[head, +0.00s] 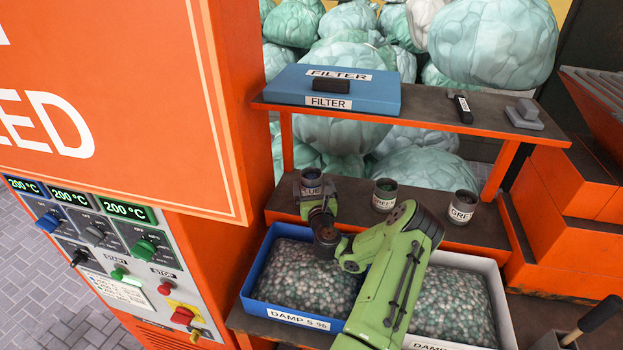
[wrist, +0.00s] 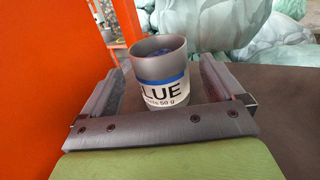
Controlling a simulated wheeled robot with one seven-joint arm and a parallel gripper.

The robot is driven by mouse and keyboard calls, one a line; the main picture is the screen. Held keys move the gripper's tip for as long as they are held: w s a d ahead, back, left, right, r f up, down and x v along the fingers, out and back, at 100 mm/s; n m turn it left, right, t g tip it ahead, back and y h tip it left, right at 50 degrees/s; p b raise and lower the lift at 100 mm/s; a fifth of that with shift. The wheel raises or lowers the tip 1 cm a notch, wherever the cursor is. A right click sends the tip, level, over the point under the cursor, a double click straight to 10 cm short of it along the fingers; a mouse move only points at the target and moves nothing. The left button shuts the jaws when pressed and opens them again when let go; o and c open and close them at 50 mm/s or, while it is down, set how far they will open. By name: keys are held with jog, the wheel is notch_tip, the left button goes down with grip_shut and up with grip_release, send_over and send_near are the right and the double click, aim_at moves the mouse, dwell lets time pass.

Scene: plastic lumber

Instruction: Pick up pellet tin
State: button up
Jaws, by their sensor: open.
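A grey pellet tin (head: 311,177) with a white label reading "LUE" and a blue band stands upright at the left of the lower orange shelf. In the wrist view the same tin (wrist: 160,75) shows blue contents and stands between the two fingers. My gripper (head: 312,188) is open around it, one finger on each side, with gaps visible between fingers and tin in the wrist view (wrist: 162,80). Two similar tins stand to the right: a green-labelled tin (head: 384,196) and a tin marked "GRE" (head: 463,208).
An orange machine panel (head: 225,110) rises close on the left. An upper shelf holds a blue filter box (head: 380,97) and small items. Below are a blue damp-pellet bin (head: 300,320) and a white bin (head: 505,310). Bagged green bales (head: 495,40) lie behind.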

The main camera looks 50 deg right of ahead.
aim_at(313, 186)
jog(key=p+x, duration=0.2)
jog(key=x, duration=0.1)
jog(key=shift+r, duration=0.35)
jog(key=shift+w+d+f, duration=0.2)
jog(key=shift+d, duration=0.05)
jog(key=shift+c, duration=0.4)
jog(key=c, duration=1)
